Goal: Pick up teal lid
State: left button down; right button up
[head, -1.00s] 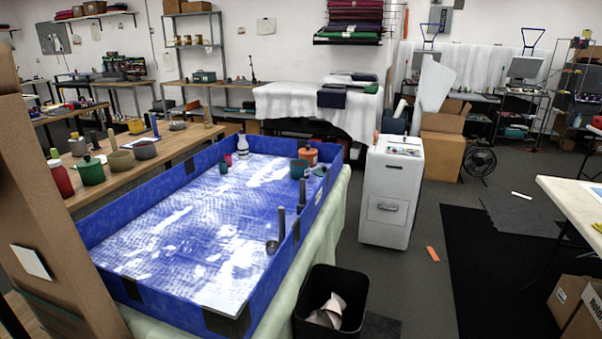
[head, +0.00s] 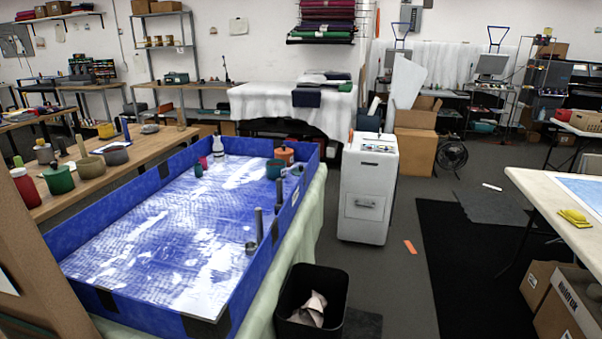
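A small flat teal shape (head: 297,169) by the right wall of the blue-walled tray may be the teal lid; it is too small to be sure. A teal pot (head: 275,169) is just left of it. A small teal-green cup (head: 198,170) is at the tray's far left. Neither of my grippers is in view.
The blue-walled tray (head: 123,296) stands on a cloth-covered table. A black bin (head: 335,290) stands at its near right corner and a white cabinet (head: 368,200) to its right. A wooden bench with pots (head: 140,165) runs along its left. Grey floor between is open.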

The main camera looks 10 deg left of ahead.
aim_at(297, 171)
jog(key=z, duration=0.55)
jog(key=k, duration=0.65)
jog(key=z, duration=0.55)
jog(key=i, duration=1.6)
jog(key=u, duration=0.45)
jog(key=i, duration=2.65)
jog(key=u, duration=1.6)
jog(key=i, duration=1.5)
jog(key=u, duration=0.9)
